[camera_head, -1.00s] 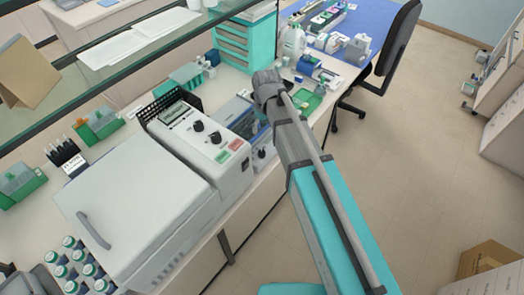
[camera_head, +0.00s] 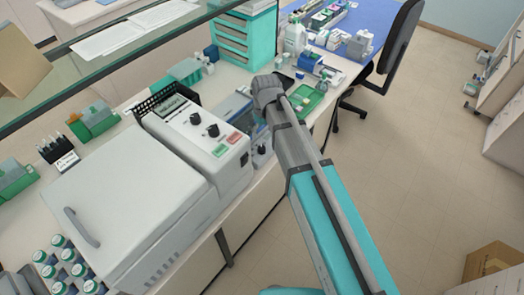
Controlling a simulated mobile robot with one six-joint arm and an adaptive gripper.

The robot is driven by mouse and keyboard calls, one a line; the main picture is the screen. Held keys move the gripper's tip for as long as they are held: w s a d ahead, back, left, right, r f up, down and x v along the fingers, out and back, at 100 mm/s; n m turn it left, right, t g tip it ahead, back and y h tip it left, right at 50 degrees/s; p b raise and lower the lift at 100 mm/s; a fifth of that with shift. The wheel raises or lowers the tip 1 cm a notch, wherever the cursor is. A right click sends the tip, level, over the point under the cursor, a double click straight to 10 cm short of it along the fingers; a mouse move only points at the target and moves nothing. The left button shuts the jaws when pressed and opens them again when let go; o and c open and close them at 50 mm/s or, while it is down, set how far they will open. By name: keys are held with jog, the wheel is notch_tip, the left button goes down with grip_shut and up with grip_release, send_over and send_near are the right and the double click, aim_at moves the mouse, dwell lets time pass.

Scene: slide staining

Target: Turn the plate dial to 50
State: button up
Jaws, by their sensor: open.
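A low blue-and-grey device (camera_head: 238,108) stands just beyond the big white machine, partly hidden by it and my arm. A dark round knob (camera_head: 262,149) is on its front face, close to the left side of my arm. The white machine (camera_head: 130,190) has two black knobs (camera_head: 204,124) on its sloped panel, beside a small display. I cannot tell from the frames which dial is the plate dial, and no scale is readable. My arm reaches up the middle to a grey wrist joint above the bench's front edge. My gripper's fingers are not visible.
A green tray (camera_head: 306,104) lies beyond my wrist. A glass shelf (camera_head: 120,40) overhangs the bench at the upper left. Several capped bottles (camera_head: 72,268) stand at the lower left. A black chair (camera_head: 398,50) is at upper right. Open floor lies right of the bench.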

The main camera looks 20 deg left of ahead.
aim_at(262, 148)
jog(key=shift+s+a+f+b, duration=0.1)
jog(key=shift+s+f+b, duration=0.05)
jog(key=shift+f+b, duration=4)
jog(key=shift+f, duration=0.2)
jog(key=shift+c, duration=0.3)
grip_shut()
